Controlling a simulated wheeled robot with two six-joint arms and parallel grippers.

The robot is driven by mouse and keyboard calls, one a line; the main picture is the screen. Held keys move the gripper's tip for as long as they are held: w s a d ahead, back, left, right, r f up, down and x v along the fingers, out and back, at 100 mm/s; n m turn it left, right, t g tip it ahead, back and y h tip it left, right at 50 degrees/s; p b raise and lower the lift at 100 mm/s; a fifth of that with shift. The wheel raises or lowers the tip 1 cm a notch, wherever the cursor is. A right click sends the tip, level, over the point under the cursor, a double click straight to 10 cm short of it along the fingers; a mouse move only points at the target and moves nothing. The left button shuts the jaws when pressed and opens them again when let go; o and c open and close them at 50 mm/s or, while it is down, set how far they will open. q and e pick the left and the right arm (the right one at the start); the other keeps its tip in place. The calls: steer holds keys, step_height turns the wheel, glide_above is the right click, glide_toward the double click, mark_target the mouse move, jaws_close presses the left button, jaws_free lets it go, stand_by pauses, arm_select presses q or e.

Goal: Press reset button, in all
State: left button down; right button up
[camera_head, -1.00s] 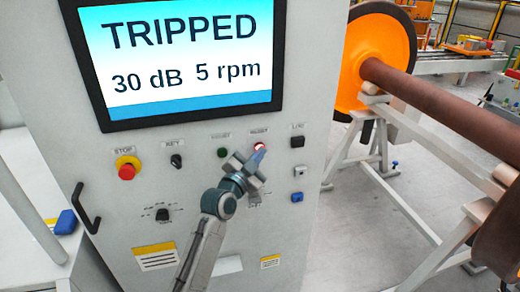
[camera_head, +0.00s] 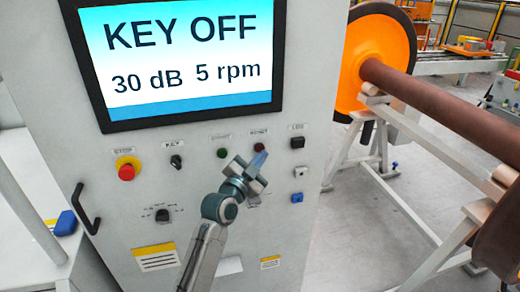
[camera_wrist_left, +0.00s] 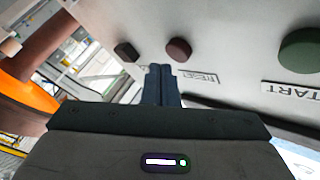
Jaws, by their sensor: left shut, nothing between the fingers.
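The reset button (camera_head: 259,146) is a dark red round button on the grey cabinet, unlit, with a label above it. It also shows in the left wrist view (camera_wrist_left: 179,49), beside a plate reading RESET. My left gripper (camera_head: 260,160) is shut and empty. Its fingertips are just below the reset button in the head view; whether they touch it I cannot tell, though the wrist view shows the button beside the tips (camera_wrist_left: 160,70). The screen (camera_head: 183,55) reads KEY OFF, 30 dB, 5 rpm. My right gripper is out of view.
On the cabinet (camera_head: 110,210) are a red stop button (camera_head: 126,171), a black key switch (camera_head: 176,161), a dark green start button (camera_head: 222,153) and a black square part (camera_head: 297,142). An orange wheel with a brown axle (camera_head: 430,95) stands at the right.

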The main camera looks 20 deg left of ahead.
arm_select(q)
steer(key=shift+s+d, duration=0.7)
steer(key=shift+s, duration=0.35)
steer(key=shift+s+d, duration=0.7)
steer(key=shift+s, duration=0.3)
